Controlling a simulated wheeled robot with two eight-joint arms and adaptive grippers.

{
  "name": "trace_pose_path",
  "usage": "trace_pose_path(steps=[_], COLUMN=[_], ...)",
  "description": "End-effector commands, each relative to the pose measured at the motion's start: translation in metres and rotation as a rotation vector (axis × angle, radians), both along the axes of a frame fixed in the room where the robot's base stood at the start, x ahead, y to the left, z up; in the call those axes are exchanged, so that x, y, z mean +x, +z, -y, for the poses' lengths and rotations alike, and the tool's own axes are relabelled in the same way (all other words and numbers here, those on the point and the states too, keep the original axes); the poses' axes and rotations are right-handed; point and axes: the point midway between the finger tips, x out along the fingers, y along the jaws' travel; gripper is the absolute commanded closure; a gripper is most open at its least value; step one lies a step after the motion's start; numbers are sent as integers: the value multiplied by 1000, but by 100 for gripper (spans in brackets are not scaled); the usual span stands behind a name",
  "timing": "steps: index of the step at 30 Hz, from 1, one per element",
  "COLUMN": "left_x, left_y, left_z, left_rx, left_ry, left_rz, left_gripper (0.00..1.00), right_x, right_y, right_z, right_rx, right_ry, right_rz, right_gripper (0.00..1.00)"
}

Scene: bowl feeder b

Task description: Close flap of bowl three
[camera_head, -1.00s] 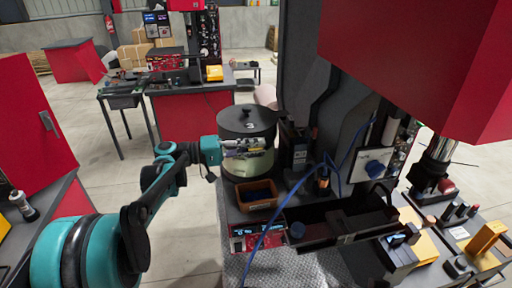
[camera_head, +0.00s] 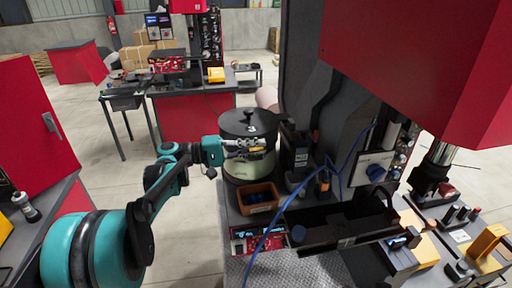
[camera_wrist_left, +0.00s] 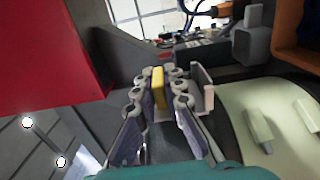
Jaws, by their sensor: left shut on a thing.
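Bowl three is a pale green bowl (camera_head: 250,168) with a black lid (camera_head: 247,122) marked with a 3, standing at the middle of the head view. Its pale side also shows at the right of the left wrist view (camera_wrist_left: 283,115). My left gripper (camera_head: 244,153) is at the bowl's front, just under the lid. In the left wrist view its fingers (camera_wrist_left: 159,93) are shut on a narrow yellow piece (camera_wrist_left: 158,85). This looks like part of the flap, but how it joins the bowl is hidden. My right gripper does not show.
A brown bin (camera_head: 258,196) with dark blue parts stands in front of the bowl. A blue cable (camera_head: 285,212) loops down beside it. A dark machine column and a large red housing (camera_head: 420,60) close off the right. Open floor lies to the left.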

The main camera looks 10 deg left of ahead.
Motion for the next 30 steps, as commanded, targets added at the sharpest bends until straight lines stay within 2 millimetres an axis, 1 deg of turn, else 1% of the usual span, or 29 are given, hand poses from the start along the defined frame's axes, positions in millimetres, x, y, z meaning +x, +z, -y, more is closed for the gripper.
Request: trace_pose_path(steps=[1, 2, 3, 11, 14, 17, 27, 30], left_x=[0, 0, 0, 0, -1, -5, -33, -39], left_y=[0, 0, 0, 0, 0, 0, 0, -1], left_z=[0, 0, 0, 0, -4, -15, -82, -97], left_rx=[0, 0, 0, 0, 0, 0, 0, 0], left_ry=[1, 1, 1, 1, 2, 3, 5, 3], left_rz=[-1, -1, 0, 0, 0, 0, 0, 0], left_gripper=[100, 88, 81, 81, 81, 81, 81, 81], right_x=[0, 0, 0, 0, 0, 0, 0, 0], right_y=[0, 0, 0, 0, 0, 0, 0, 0], right_z=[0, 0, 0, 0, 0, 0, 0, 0], right_rx=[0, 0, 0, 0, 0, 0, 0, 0], right_ry=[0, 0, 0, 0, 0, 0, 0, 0], right_rz=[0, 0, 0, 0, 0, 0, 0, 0], right_gripper=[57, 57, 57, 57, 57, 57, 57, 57])
